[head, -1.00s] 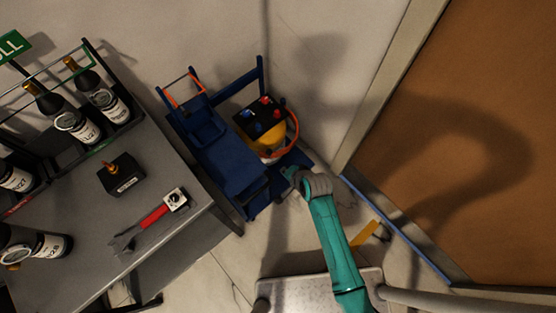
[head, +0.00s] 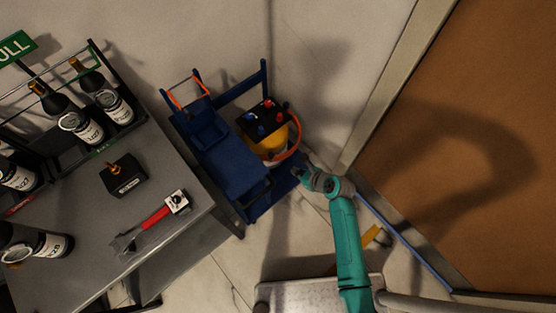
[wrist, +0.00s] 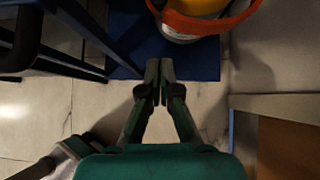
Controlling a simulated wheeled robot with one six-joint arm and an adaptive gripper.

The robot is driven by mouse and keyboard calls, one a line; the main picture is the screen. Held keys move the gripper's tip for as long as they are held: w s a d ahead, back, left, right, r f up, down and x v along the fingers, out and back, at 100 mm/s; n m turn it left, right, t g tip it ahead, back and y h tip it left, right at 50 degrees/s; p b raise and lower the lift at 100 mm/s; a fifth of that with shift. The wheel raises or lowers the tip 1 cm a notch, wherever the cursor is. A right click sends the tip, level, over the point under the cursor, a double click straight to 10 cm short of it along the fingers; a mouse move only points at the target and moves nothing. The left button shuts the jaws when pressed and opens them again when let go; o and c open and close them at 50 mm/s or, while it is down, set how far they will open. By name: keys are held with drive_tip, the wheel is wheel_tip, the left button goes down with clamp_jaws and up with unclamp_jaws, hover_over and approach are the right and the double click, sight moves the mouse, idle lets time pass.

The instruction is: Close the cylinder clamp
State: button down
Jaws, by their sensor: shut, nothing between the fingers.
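The cylinder clamp (head: 297,146) is an orange curved band at the right and front side of a yellow and white cylinder (head: 271,147), which stands on a blue trolley. It bows out from the cylinder on the right; I cannot tell how its end is fastened. In the wrist view the orange band (wrist: 205,24) crosses the top edge in front of the cylinder, partly cut off. My gripper (wrist: 158,66) is shut and empty, just below the band and apart from it, over the blue trolley base. In the head view my gripper (head: 297,172) is small beside the trolley's front right corner.
The blue trolley (head: 235,172) has upright frames and a black box (head: 263,118) with red and blue knobs above the cylinder. A grey table (head: 75,235) with bottles and a red-handled tool is at left. A brown door (head: 475,150) is at right.

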drive_tip(key=w+a+r+x, duration=0.1)
drive_tip(key=r+x, duration=0.1)
drive_tip(key=x, duration=0.9)
drive_tip(key=shift+w+a, duration=0.3)
drive_tip(key=shift+w, duration=0.05)
drive_tip(key=shift+f, duration=0.15)
drive_tip(key=w+a, duration=0.2)
drive_tip(key=a, duration=0.4)
drive_tip(key=shift+w+a, duration=0.35)
drive_tip(key=shift+a, duration=0.05)
